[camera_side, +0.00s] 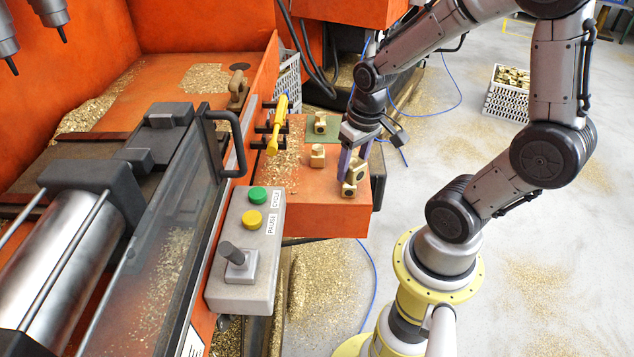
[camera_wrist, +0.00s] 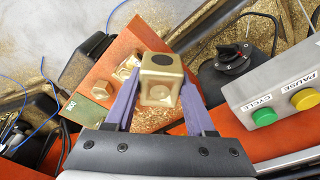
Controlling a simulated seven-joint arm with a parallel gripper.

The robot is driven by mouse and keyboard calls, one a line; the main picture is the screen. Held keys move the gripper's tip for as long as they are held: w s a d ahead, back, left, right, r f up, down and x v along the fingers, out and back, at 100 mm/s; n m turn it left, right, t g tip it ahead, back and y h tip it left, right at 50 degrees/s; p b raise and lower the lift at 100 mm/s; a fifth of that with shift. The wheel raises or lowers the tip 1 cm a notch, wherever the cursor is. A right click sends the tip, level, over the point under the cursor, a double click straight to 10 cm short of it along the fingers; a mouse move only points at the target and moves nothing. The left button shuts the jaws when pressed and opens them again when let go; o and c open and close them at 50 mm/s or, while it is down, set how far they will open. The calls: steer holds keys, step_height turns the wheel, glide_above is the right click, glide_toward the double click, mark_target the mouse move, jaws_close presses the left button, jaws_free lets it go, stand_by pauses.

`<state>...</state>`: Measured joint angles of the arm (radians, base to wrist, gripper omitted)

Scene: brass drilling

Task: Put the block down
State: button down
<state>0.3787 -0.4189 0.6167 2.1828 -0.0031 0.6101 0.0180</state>
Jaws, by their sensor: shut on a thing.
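My gripper (camera_wrist: 160,92) has two purple fingers closed around a brass block (camera_wrist: 160,76), one on each side, in the wrist view. The block's near face has a hole or recess, and its top shows a dark round spot. In the side view my gripper (camera_side: 355,168) is low over the front right part of the orange table (camera_side: 335,218). The held block (camera_side: 357,170) shows at its fingertips, close to another brass block (camera_side: 349,189). Whether the held block touches the table or that block I cannot tell.
A brass block (camera_side: 320,122) stands on a green mat (camera_side: 296,136), and another (camera_side: 317,155) stands in the middle of the table. Chips (camera_side: 283,175) lie at the left. A yellow-handled tool (camera_side: 278,125) and a control box (camera_side: 246,245) flank the table.

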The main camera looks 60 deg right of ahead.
glide_toward(316, 188)
steer(key=s+a+r, duration=0.1)
steer(key=s+r, duration=0.1)
steer(key=s, duration=0.1)
steer(key=w+f, duration=0.2)
steer(key=f, duration=0.1)
steer(key=shift+w+d+f, duration=0.25)
steer(key=shift+w+d, duration=0.1)
steer(key=shift+w+d+f, duration=0.3)
steer(key=shift+w+f, duration=0.35)
steer(key=shift+f, duration=1.65)
steer(key=shift+f, duration=0.1)
steer(key=shift+c, duration=1.2)
jaws_free()
steer(key=shift+f, duration=0.1)
